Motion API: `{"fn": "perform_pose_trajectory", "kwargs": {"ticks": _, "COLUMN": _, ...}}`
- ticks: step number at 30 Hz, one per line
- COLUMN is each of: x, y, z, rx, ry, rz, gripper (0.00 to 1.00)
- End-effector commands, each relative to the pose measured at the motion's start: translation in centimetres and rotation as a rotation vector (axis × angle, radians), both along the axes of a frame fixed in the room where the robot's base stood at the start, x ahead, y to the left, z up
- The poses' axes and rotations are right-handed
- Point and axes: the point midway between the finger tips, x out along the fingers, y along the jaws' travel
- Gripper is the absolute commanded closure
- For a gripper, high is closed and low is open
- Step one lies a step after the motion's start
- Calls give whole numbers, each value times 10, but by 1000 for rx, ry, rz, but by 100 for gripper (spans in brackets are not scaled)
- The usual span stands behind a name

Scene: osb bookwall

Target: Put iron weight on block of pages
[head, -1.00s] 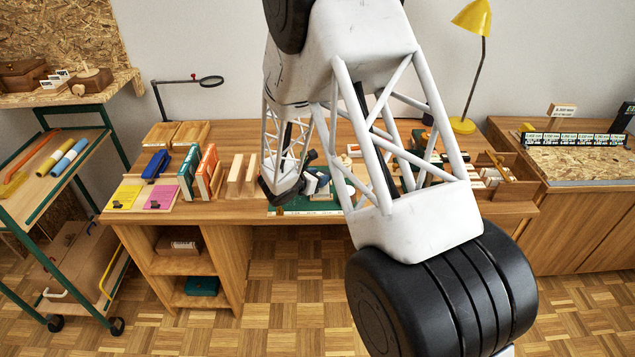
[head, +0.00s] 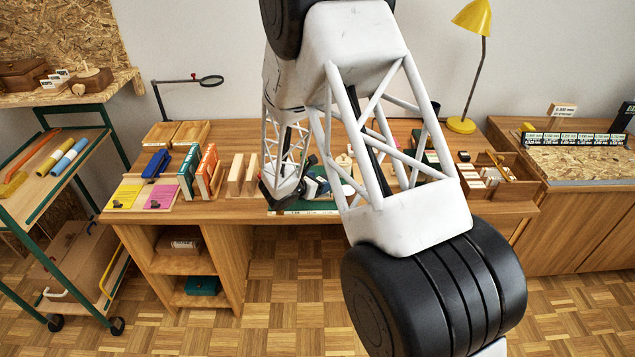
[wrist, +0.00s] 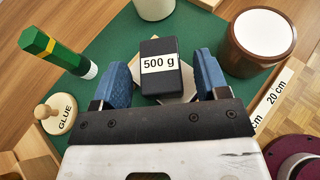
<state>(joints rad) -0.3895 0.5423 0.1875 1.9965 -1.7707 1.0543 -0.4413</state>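The iron weight (wrist: 160,48), a black block with a white "500 g" label, is in the middle of the wrist view. A pale white block (wrist: 187,92), which looks like the block of pages, shows partly beneath it. I cannot tell whether the two touch. My gripper (wrist: 162,66) has its two blue fingers on either side of the weight, with a narrow gap showing on each side, so it is open. In the head view, my arm hides most of this spot.
A green mat (wrist: 110,50) lies below. A green-and-yellow stick (wrist: 52,46), a "GLUE" lid (wrist: 58,115), a brown pot (wrist: 257,42) and a pale cylinder (wrist: 154,8) stand close around. A ruler (wrist: 274,98) lies at right. Books (head: 207,170) stand left on the bench.

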Motion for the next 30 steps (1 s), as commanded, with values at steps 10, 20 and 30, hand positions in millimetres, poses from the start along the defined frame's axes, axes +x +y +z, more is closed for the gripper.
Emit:
{"fn": "perform_pose_trajectory", "kwargs": {"ticks": 10, "x": -1, "y": 1, "z": 3, "rx": -1, "ry": 1, "rz": 0, "gripper": 32}}
{"fn": "perform_pose_trajectory", "kwargs": {"ticks": 20, "x": -19, "y": 20, "z": 14, "rx": 1, "ry": -1, "rz": 3, "gripper": 32}}
{"fn": "perform_pose_trajectory", "kwargs": {"ticks": 30, "x": -53, "y": 55, "z": 34, "rx": 1, "ry": -1, "rz": 3, "gripper": 32}}
